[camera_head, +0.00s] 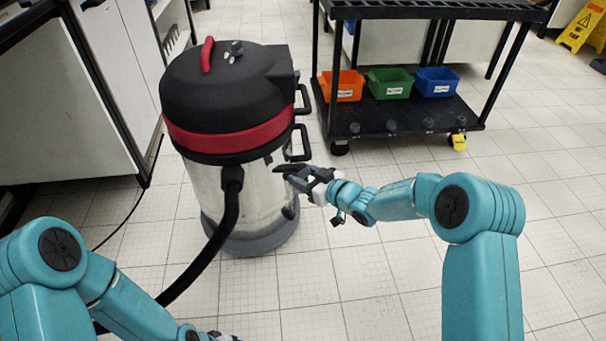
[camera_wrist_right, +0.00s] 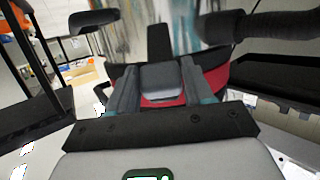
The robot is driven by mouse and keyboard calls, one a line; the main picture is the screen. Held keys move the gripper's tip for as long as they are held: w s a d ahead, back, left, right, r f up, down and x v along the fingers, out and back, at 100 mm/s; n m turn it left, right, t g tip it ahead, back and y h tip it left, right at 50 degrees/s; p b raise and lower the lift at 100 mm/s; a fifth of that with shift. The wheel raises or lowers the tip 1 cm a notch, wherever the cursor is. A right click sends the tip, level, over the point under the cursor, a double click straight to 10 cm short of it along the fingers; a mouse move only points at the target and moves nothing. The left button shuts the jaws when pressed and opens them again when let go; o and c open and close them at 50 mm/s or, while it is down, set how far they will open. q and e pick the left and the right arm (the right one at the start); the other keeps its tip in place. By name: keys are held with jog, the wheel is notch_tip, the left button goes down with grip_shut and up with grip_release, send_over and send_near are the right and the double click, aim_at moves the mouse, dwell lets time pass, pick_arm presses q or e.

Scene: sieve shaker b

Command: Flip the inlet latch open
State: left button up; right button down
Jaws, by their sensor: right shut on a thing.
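The vacuum cleaner (camera_head: 228,100) stands upright, with a black lid, a red band and a shiny metal tank. A black hose (camera_head: 231,200) joins its front; it also shows at the upper right of the right wrist view (camera_wrist_right: 265,25). My right gripper (camera_head: 292,175) is at the tank's right side, below the red band. In the right wrist view its fingers are shut on a small grey latch piece (camera_wrist_right: 160,78), with red behind it. How far the latch is turned is unclear. My left gripper (camera_head: 222,336) is mostly cut off at the bottom edge.
Black handles (camera_head: 303,101) stick out on the vacuum's right side. A black cart (camera_head: 400,118) with orange, green and blue bins stands behind at right. Cabinets (camera_head: 75,90) stand at left. The tiled floor (camera_head: 330,280) in front is clear. A yellow sign (camera_head: 580,28) stands far right.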

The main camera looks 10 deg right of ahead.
jog(key=shift+d+f, duration=0.1)
jog(key=shift+f, duration=0.1)
jog(key=c, duration=0.9)
grip_release()
jog(key=o, duration=0.4)
jog(key=shift+w, duration=0.1)
jog(key=shift+r, duration=0.1)
jog(key=shift+p+v, duration=2.35)
jog(key=shift+v, duration=5.85)
jog(key=shift+r, duration=0.1)
